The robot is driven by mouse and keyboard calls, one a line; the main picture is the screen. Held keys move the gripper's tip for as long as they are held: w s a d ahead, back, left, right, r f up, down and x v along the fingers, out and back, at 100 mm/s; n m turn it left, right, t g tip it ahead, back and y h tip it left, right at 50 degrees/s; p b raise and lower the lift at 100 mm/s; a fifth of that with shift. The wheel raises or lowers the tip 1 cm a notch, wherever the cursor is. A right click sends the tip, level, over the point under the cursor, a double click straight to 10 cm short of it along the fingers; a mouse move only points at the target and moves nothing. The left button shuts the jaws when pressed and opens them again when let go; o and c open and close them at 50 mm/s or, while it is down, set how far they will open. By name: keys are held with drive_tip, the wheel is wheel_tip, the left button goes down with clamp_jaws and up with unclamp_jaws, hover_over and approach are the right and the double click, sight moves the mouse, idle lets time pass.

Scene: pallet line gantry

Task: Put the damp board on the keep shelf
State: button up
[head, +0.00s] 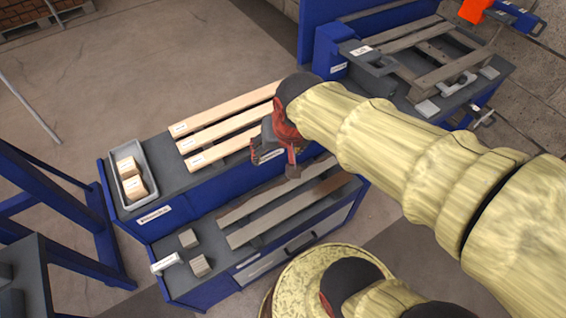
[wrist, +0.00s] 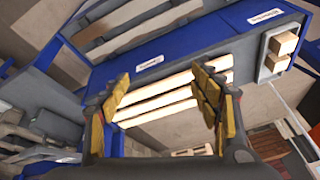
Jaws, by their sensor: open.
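On the lower shelf (head: 222,258) of the blue bench lie weathered boards: a grey-brown one (head: 262,203) and one in front (head: 255,231) whose right part looks darker brown. I cannot tell for sure which board is the damp one. Three pale boards (head: 225,107) lie side by side on the upper shelf (head: 160,160); they also show between my fingers in the wrist view (wrist: 172,98). I cannot read which shelf is the keep shelf. My gripper (head: 277,163) is open and empty, above the bench near the pale boards' right ends and behind the weathered boards.
A grey tray (head: 112,172) with wooden blocks stands at the upper shelf's left end. Small blocks (head: 200,265) and a pale clamp-like piece (head: 166,263) sit at the lower shelf's left. A pallet frame (head: 430,62) lies on another blue bench at back right. A blue frame (head: 60,215) stands left.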

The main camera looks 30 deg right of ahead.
drive_tip(key=s+a+r+n+t, duration=0.1)
drive_tip(key=s+a+r+n, duration=0.1)
drive_tip(key=s+r+n, duration=0.2)
drive_tip(key=s+r, duration=0.1)
drive_tip(key=s, duration=0.2)
drive_tip(key=shift+a+r, duration=0.15)
drive_tip(key=shift+r, duration=0.05)
idle(0.9)
